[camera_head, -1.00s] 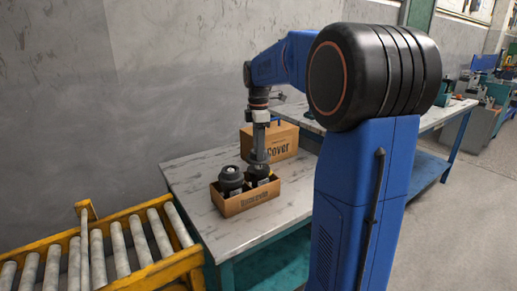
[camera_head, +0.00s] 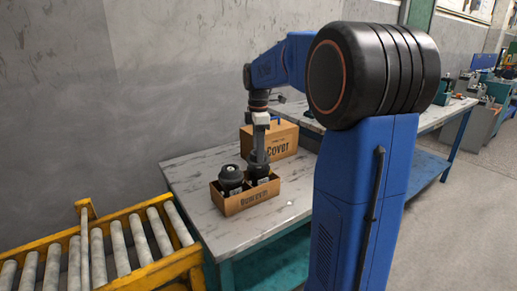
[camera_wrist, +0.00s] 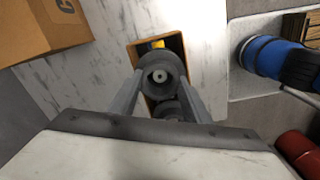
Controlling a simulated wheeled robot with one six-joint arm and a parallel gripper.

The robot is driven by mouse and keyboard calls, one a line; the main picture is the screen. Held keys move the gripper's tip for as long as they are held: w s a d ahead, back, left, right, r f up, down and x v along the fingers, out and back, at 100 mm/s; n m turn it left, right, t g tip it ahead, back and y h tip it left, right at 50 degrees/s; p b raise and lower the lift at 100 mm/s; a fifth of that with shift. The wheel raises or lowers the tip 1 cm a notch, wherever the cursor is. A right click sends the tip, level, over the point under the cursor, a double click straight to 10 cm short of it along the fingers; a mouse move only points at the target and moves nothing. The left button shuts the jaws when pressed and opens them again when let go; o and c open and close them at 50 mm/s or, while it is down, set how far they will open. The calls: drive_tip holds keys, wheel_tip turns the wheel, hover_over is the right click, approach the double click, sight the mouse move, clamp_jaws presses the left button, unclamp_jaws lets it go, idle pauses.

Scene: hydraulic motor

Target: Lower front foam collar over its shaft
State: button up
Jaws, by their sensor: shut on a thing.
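The dark foam collar (camera_wrist: 148,66) is between my gripper's fingers in the wrist view. It looks like a dark ring, and a pale round shaft end (camera_wrist: 160,76) shows in its middle. My gripper (camera_head: 259,160) is shut on the collar and points straight down over the right-hand motor (camera_head: 262,174) in an open cardboard box (camera_head: 250,199). How far the collar sits down the shaft is hidden. A second dark motor with a round top (camera_head: 231,174) stands at the left in the same box. It also shows below the collar in the wrist view (camera_wrist: 171,109).
A closed cardboard box marked "Cover" (camera_head: 284,141) stands behind, close to my gripper. The marble-topped table (camera_head: 195,172) is bare at the left and front. A yellow roller conveyor (camera_head: 120,246) is at the lower left, and a wall is behind.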

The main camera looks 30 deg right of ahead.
drive_tip(key=shift+f, duration=1.1)
drive_tip(key=shift+f, duration=0.15)
drive_tip(key=o, duration=1.6)
drive_tip(key=shift+r, duration=3.55)
